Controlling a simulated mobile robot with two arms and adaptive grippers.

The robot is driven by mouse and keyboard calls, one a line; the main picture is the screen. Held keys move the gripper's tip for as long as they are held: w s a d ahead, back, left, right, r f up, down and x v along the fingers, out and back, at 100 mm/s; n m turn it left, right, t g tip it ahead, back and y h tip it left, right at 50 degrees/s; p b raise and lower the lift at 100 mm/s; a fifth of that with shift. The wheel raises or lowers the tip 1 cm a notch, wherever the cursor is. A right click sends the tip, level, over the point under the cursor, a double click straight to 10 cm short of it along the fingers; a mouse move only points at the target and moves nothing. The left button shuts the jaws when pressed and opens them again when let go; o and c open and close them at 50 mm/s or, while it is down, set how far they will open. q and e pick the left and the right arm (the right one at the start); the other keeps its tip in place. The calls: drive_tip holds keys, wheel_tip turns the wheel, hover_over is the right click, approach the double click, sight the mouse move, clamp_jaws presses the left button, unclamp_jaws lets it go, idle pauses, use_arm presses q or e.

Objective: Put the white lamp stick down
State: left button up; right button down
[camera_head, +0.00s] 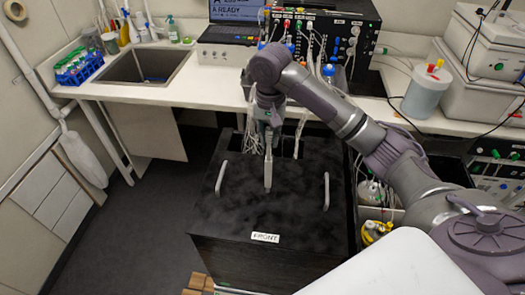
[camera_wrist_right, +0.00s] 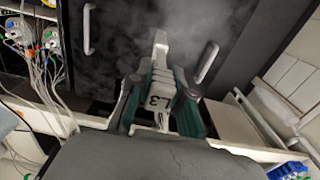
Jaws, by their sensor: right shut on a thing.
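The white lamp stick (camera_head: 268,172) is in my right gripper (camera_head: 268,122), above the back part of the black box (camera_head: 290,215) marked FRONT. In the head view it hangs with its free end down over the lid. I cannot tell whether that end touches the lid. The right wrist view shows the white lamp stick (camera_wrist_right: 160,50) between the two fingers of the right gripper (camera_wrist_right: 157,88), with an L3 mark on its white body. The fingers are closed around it. My left gripper is not in view.
The black box's lid has two light handles (camera_head: 326,191), one at each side of the stick. Behind are cables, a black control unit (camera_head: 330,40), a laptop (camera_head: 237,15) and a sink (camera_head: 145,67). A blue tube rack (camera_head: 78,68) stands at the left. Floor at left is clear.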

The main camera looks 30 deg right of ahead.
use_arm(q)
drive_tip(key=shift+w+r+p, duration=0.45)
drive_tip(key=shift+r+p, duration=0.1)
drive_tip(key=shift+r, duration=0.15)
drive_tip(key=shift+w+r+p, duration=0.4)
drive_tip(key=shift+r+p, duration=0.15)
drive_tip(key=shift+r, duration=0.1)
use_arm(e)
drive_tip(key=shift+w+a+f, duration=0.1)
drive_tip(key=shift+a+f, duration=0.25)
drive_tip(key=shift+f, duration=0.6)
drive_tip(key=shift+w+a+f, duration=0.1)
drive_tip(key=shift+a+f, duration=0.2)
drive_tip(key=shift+f, duration=0.6)
drive_tip(key=shift+w+a+f, duration=0.1)
drive_tip(key=shift+a+f, duration=0.25)
drive_tip(key=shift+f, duration=0.6)
drive_tip(key=c, duration=1.1)
unclamp_jaws()
drive_tip(key=shift+s, duration=0.1)
use_arm(q)
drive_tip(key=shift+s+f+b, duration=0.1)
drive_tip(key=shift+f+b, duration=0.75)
drive_tip(key=shift+b, duration=0.05)
use_arm(e)
wheel_tip(320, 180, up, 12)
drive_tip(key=shift+r, duration=0.1)
